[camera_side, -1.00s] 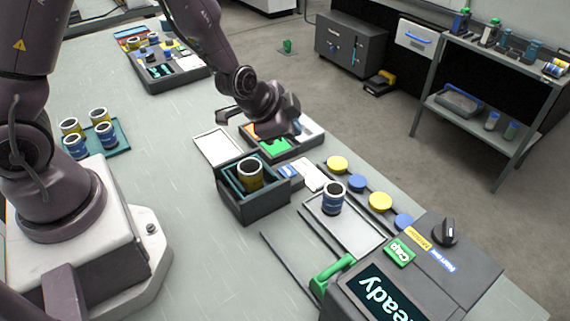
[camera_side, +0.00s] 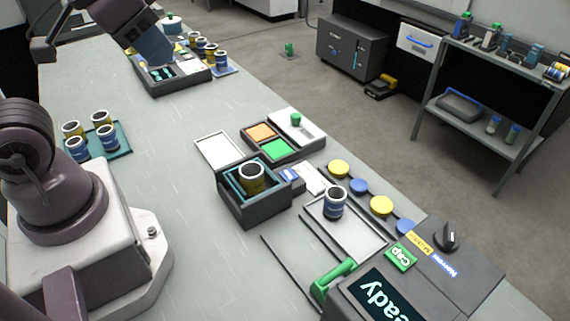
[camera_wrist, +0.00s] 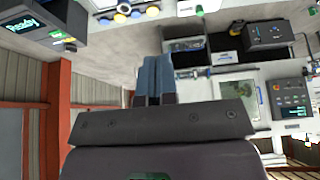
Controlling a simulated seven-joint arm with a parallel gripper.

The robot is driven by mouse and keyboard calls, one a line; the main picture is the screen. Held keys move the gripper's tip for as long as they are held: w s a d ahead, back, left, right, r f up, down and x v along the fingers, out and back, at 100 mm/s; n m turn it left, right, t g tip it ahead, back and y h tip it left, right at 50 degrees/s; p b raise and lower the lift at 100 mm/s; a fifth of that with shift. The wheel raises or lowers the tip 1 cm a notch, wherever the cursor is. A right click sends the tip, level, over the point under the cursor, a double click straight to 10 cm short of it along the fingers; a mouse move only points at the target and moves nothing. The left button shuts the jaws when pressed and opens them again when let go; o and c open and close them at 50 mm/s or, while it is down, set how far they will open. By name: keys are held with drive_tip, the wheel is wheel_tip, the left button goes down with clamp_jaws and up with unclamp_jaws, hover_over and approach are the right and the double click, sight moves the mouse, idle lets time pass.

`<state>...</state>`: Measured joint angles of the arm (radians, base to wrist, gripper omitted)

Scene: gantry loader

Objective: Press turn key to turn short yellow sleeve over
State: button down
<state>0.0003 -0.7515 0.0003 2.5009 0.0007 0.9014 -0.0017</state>
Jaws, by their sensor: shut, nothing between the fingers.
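A short sleeve with yellow on it (camera_side: 251,179) stands upright in the teal-lined dark box (camera_side: 262,209) at the middle of the bench in the side view. Behind the box is a dark panel with an orange pad (camera_side: 261,133) and a green pad (camera_side: 275,150); I cannot read which is the turn key. My gripper (camera_side: 156,50) is at the upper left of the side view, above the far end of the bench and well away from the box. In the wrist view its blue-grey fingers (camera_wrist: 153,80) are together with nothing between them.
Yellow and blue discs (camera_side: 381,206) line the bench edge. A machine with a "Ready" screen (camera_side: 384,298) stands at the front. More sleeves stand on a teal mat (camera_side: 120,146).

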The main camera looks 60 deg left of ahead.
drive_tip(key=g, duration=0.6)
hover_over(288, 174)
wheel_tip(288, 174, down, 18)
drive_tip(key=r, duration=0.1)
drive_tip(key=shift+w+f, duration=0.1)
drive_tip(key=shift+f, duration=0.1)
wheel_tip(288, 174, down, 14)
drive_tip(key=shift+f, duration=0.1)
